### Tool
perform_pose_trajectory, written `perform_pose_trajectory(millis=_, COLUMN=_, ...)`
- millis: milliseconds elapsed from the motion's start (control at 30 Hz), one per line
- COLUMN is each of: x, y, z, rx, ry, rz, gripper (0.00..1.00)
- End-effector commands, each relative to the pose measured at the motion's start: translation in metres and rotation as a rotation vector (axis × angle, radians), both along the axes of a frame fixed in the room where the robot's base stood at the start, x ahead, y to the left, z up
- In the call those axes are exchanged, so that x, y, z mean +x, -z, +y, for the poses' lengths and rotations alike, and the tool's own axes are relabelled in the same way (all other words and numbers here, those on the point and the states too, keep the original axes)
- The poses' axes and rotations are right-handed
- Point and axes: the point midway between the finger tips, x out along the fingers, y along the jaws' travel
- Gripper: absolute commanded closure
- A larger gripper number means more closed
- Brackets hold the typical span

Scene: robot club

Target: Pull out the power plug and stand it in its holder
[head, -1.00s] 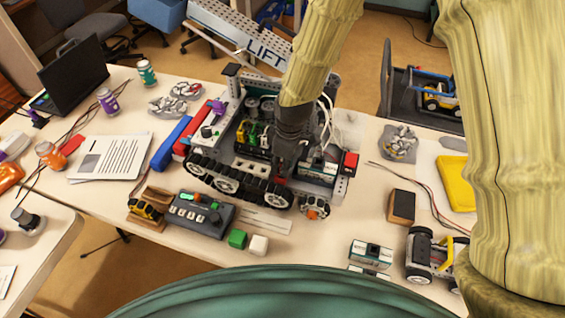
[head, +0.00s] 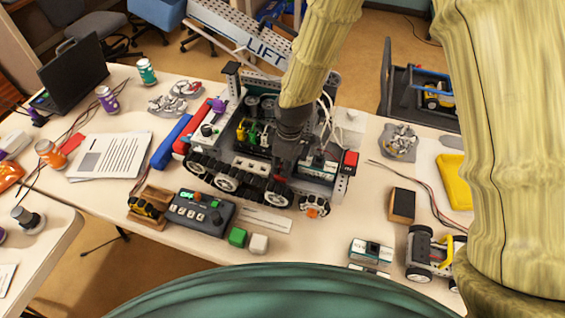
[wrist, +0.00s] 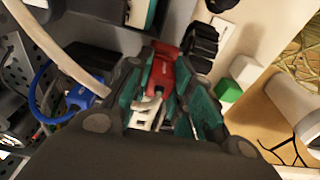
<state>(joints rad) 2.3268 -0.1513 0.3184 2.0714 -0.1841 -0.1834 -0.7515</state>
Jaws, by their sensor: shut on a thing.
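My gripper (head: 283,174) reaches down into the front right part of the tracked robot (head: 226,180) on the table. In the wrist view my gripper (wrist: 165,100) is shut on a red plug (wrist: 164,72) held between its green-lined fingers. A white metallic part shows beside the plug. My fingers hide most of the plug in the head view, and I cannot tell whether it is still seated. Yellow and green connectors (head: 245,131) stand inside the robot. I cannot make out for certain which thing is the plug's holder.
A grey control box (head: 201,213), a green cube (head: 237,236) and a white cube (head: 258,243) lie in front of the robot. A wood-and-black block (head: 401,205) and a small wheeled robot (head: 433,252) are to the right. Cables (wrist: 45,65) run close to my gripper.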

Motion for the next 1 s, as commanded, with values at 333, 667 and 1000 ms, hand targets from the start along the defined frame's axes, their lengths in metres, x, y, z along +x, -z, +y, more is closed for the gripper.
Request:
perform_pose_trajectory(millis=333, x=-0.0001, y=0.0020, z=0.0000, rx=0.000, ry=0.000, rz=0.000, gripper=1.00)
perform_pose_trajectory(millis=667, x=-0.0002, y=0.0041, z=0.0000, rx=0.000, ry=0.000, rz=0.001, gripper=1.00)
perform_pose_trajectory(millis=1000, x=0.0000, y=0.0069, z=-0.0001, rx=0.000, ry=0.000, rz=0.000, gripper=1.00)
